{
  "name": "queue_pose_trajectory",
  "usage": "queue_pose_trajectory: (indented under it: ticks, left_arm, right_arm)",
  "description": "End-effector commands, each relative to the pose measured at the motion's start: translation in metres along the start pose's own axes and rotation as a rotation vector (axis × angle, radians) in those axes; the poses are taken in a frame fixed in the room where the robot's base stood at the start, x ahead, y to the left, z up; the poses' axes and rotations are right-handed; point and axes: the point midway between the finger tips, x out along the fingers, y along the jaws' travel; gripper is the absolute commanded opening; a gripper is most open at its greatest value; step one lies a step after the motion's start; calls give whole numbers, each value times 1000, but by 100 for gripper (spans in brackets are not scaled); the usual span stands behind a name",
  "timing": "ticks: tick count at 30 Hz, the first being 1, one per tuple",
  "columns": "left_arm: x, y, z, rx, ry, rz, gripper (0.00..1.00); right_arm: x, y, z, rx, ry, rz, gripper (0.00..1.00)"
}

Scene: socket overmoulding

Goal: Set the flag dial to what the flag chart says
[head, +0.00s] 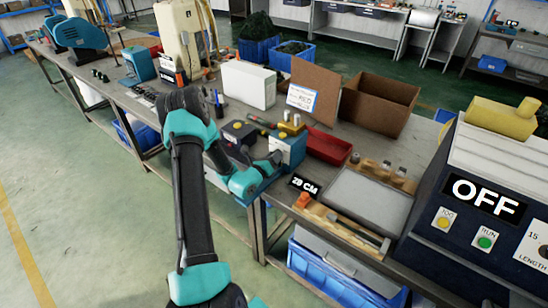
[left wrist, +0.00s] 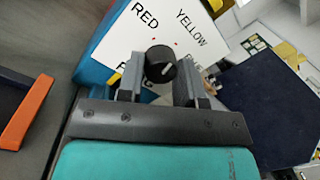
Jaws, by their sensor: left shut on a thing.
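The flag dial is a black knob (left wrist: 161,64) with a white mark, on a white face (left wrist: 190,50) reading RED and YELLOW along the top. The lower labels are partly covered by my fingers, and I cannot tell which label the mark points to. The dial's blue box (head: 291,148) stands at the bench front in the head view, its knob hidden there. My left gripper (head: 274,160) is at this box; in the left wrist view its fingers (left wrist: 158,85) are shut on the knob. The flag chart (head: 301,97), a white card reading RED, stands behind the box. My right gripper is out of view.
A red tray (head: 327,147) and an open cardboard box (head: 379,104) stand right of and behind the dial box. A 28 CM sign (head: 304,186) and a grey plate (head: 368,199) lie at the front right. A large machine showing OFF (head: 484,196) stands at the far right.

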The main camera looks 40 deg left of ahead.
Motion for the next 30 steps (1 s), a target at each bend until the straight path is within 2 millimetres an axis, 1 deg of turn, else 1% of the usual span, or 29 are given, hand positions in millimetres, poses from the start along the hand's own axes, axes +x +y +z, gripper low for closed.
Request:
queue_pose_trajectory:
  ticks: [18,24,30]
  left_arm:
    - [1,-1,0,-567,-46,33,10]
    - [1,-2,0,-700,-56,41,10]
    - [1,-2,0,-777,-62,46,10]
  right_arm:
    - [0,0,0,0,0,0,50]
    - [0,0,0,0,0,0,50]
    - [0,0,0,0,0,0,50]
